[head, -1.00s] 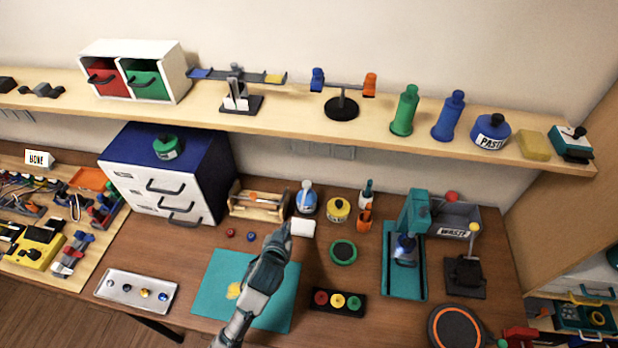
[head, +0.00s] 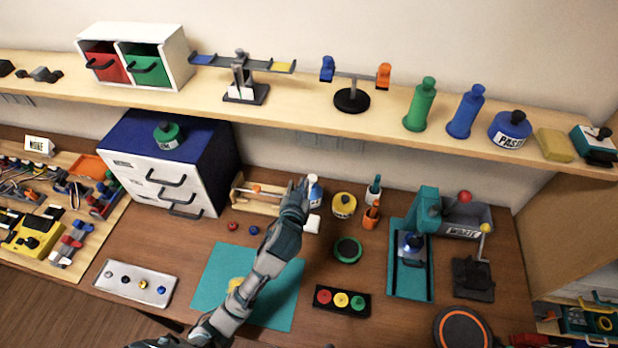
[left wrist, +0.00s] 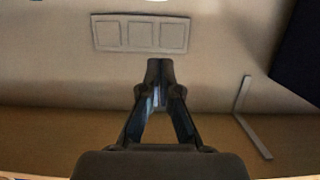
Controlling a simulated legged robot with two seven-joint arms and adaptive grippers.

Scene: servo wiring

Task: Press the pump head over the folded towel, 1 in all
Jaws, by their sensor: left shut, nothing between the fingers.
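A blue-and-white pump bottle (head: 317,189) stands at the back of the desk, behind the folded white towel (head: 313,225). Its pump head is mostly hidden by my gripper in the head view. My left gripper (head: 301,186) is shut and empty, overlapping the left side of the bottle in the head view. I cannot tell whether it touches the pump head. In the left wrist view the closed fingers (left wrist: 158,68) point towards the wall, and neither bottle nor towel shows. My right gripper is not in view.
A wooden shelf (head: 290,112) runs above the desk's back edge. A small wooden rack (head: 257,195) stands left of the bottle and a yellow jar (head: 343,205) right of it. A teal mat (head: 215,280) lies beneath my arm. A wall panel (left wrist: 141,34) shows ahead.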

